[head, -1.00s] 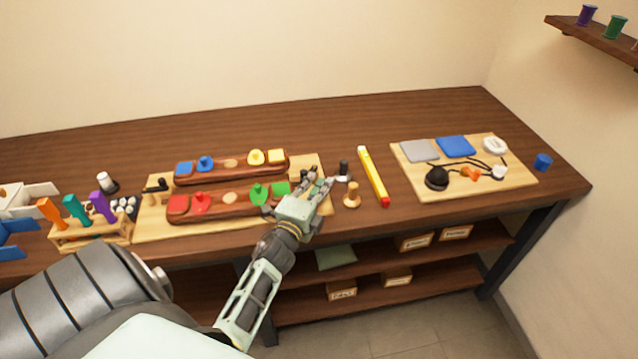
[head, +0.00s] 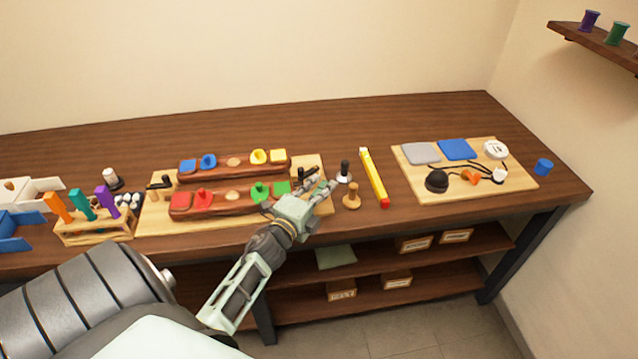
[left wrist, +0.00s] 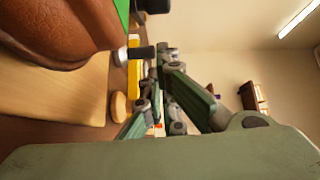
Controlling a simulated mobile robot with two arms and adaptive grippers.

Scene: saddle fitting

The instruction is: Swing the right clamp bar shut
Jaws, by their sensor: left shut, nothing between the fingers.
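The wooden board (head: 155,222) carries two brown saddle-like bars, the front one (head: 222,205) with red and green pieces and the rear one (head: 222,172) with blue and yellow pieces. The right clamp (head: 302,174) is a small black part at the board's right end, partly hidden by my fingers; its bar's angle is hard to tell. My left gripper (head: 321,187) is shut and empty beside it, over the board's right edge. In the left wrist view the fingers (left wrist: 150,115) point away past the brown bar (left wrist: 60,30). My right gripper is out of view.
A black-handled tool (head: 344,170) and a wooden knob (head: 351,197) stand close right of my gripper. A yellow and red level (head: 374,178) lies beyond them. Another black clamp (head: 160,184) is at the board's left end. The table behind the board is clear.

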